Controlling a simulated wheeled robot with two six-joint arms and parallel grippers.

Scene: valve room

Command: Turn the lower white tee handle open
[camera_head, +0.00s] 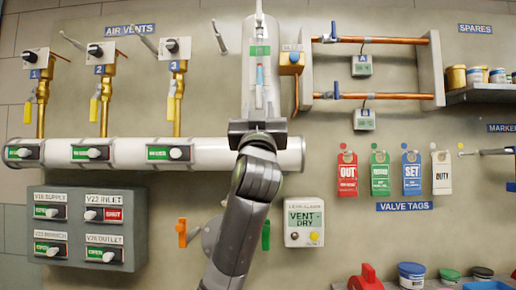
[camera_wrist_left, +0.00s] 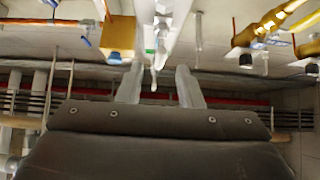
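A tall white gauge housing (camera_head: 247,75) with a green label and a blue-and-clear sight tube stands upright on the wall panel. A narrow white part (camera_head: 259,18) sticks up at its top. My left gripper (camera_head: 258,112) is in front of the housing's lower end and covers it. In the left wrist view its two pale fingers (camera_wrist_left: 159,88) are wide apart, with white fittings (camera_wrist_left: 161,45) beyond and between them. Nothing is seen held. I cannot make out the lower white tee handle; that area is behind my gripper. My right gripper is not in view.
A thick white pipe (camera_head: 204,153) runs across behind my left arm. A copper pipe frame (camera_head: 385,97) is at right, close to the housing. Valve tags hang at right.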

